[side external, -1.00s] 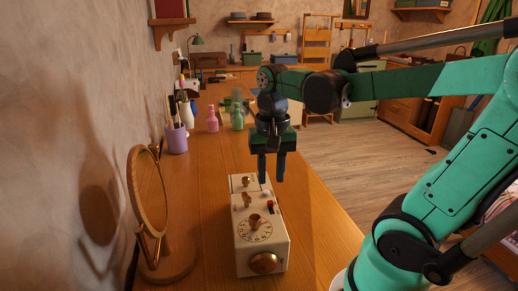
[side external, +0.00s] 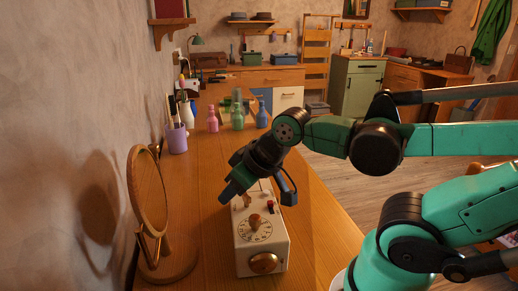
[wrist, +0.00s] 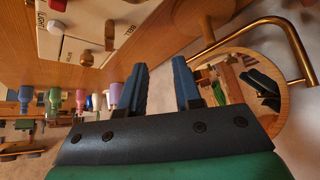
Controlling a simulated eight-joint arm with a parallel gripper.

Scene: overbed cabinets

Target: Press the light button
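A white control box (side external: 247,262) stands on the wooden counter in the side view. The box also shows at the upper left of the wrist view (wrist: 75,45), with small lettering that seems to include "LIGHT". My gripper (side external: 259,196) is tilted over the back part of the box, fingers spread wide and empty.
A round wooden mirror (side external: 150,190) stands left of the box by the wall. A purple cup with brushes (side external: 176,138) and several bottles (side external: 213,121) stand farther back. Bare counter (side external: 205,215) lies between mirror and box.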

